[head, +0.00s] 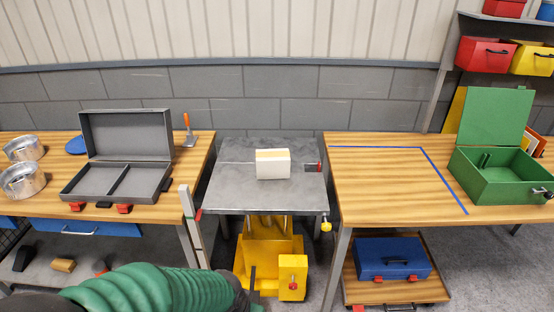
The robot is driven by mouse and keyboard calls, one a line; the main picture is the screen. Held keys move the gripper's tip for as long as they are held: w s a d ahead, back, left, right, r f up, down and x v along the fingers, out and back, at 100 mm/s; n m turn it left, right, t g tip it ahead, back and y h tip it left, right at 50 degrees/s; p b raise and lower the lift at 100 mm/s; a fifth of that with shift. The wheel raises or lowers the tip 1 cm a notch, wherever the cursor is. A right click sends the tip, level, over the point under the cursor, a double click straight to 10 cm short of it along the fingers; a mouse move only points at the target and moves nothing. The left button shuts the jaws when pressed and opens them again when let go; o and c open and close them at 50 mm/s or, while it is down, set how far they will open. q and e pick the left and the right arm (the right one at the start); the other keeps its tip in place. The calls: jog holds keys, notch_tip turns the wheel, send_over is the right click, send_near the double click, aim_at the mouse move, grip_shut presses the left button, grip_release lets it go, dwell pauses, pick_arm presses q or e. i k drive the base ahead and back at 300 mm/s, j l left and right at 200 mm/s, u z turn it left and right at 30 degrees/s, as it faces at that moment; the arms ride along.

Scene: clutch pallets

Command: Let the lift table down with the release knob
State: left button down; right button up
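The lift table has a grey metal top (225,190) and a yellow base (270,248), and stands between two wooden benches. A white box with a yellow band (273,164) rests on its top. A red knob (292,286) is on the front of a yellow housing low at the base. My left arm, in a green ribbed sleeve, enters from the lower left. Its dark gripper (253,288) is left of the yellow housing; its fingers are unclear. My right gripper is out of view.
An upright marked post (190,214) with a red pointer stands at the table's left. The left bench holds an open grey case (122,178); the right bench holds an open green box (490,180). A blue case (392,258) lies on a low shelf at right.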

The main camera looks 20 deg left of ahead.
aim_at(293, 285)
jog(key=i+l, duration=0.25)
jog(key=l, duration=0.15)
jog(key=i+l+u, duration=0.15)
jog(key=l, duration=0.25)
jog(key=i+l, duration=0.35)
